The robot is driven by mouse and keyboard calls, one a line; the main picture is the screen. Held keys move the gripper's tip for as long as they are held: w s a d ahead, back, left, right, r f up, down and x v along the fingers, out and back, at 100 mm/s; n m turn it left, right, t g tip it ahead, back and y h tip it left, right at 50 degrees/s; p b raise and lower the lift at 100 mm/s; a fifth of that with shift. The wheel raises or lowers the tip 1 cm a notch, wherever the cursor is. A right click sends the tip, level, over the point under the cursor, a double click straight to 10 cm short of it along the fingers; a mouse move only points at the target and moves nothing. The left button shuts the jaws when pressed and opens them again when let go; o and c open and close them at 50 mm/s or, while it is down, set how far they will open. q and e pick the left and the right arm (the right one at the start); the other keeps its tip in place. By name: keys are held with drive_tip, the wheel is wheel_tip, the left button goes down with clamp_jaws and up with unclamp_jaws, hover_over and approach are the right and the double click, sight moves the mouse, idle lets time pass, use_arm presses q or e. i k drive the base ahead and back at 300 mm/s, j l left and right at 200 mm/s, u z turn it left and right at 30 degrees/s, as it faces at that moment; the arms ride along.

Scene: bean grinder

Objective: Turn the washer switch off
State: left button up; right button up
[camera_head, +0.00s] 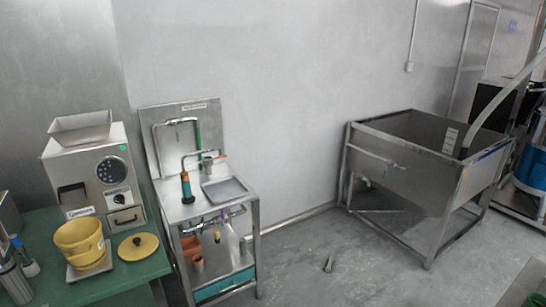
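No gripper of mine shows clearly in the head view. I cannot tell for certain which thing is the washer. A steel stand (248,205) holds taps, a shallow grey tray (225,189) and a green and orange handled tool (187,187). A large steel tub (405,185) on a frame stands to the right, with a tap-like lever (392,164) on its side. A small switch box (409,66) hangs on the wall under a conduit. Its setting is too small to tell.
A steel grinder (85,165) with a dark knob (119,198) stands on a green table (140,272) at left. Yellow bowls (80,237) and a yellow lid (138,246) are in front of it. The grey floor (345,285) between stand and tub is mostly clear, with one small object (328,264).

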sight(118, 199)
drive_tip(key=i+j+u, duration=0.8)
drive_tip(key=i+u, duration=0.25)
drive_tip(key=k, duration=0.1)
